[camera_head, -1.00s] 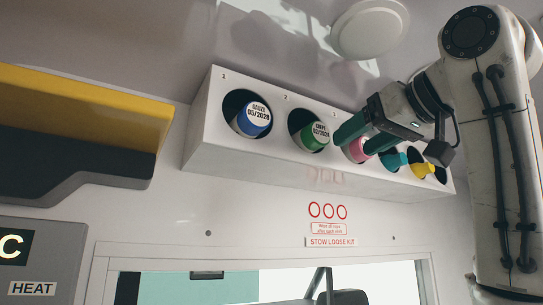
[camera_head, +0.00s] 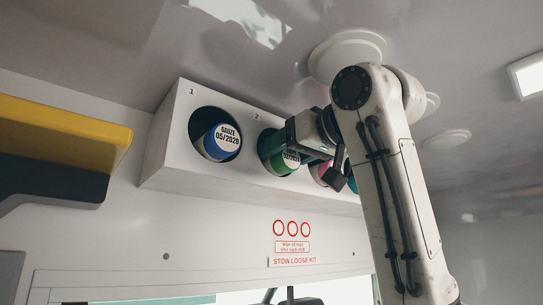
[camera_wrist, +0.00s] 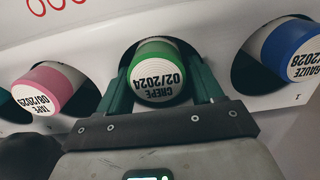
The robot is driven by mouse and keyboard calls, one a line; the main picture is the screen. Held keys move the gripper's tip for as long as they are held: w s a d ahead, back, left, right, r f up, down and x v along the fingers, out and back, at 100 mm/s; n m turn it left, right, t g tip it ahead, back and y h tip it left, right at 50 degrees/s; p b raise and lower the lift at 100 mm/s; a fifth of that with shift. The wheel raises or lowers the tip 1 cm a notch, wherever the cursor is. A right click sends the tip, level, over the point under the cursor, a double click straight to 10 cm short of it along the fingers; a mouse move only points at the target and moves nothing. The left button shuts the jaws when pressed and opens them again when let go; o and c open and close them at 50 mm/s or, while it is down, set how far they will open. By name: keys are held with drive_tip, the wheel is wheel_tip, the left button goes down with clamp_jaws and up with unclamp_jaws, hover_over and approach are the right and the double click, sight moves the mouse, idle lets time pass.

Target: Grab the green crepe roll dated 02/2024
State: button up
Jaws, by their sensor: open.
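The green crepe roll (camera_wrist: 157,75) sits in the round hole numbered 2 of the white dispenser. Its white end reads CREPE 02/2024, upside down in the wrist view. In the head view the green roll (camera_head: 283,163) is partly covered by my gripper. My gripper (camera_wrist: 160,82) is open, with one green finger on each side of the roll's end. I cannot tell whether the fingers touch it. In the head view my gripper (camera_head: 272,150) is in front of hole 2.
The white dispenser (camera_head: 165,160) also holds a blue gauze roll (camera_head: 222,143) in hole 1, and a pink tape roll (camera_wrist: 50,90) on the other side. The ceiling (camera_head: 150,45) is close above. A yellow-edged cabinet (camera_head: 60,125) is at left.

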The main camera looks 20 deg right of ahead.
drive_tip(key=shift+w+a, duration=0.2)
drive_tip(key=shift+w, duration=0.45)
drive_tip(key=shift+c, duration=0.3)
drive_tip(key=c, duration=0.7)
drive_tip(key=shift+r, duration=0.1)
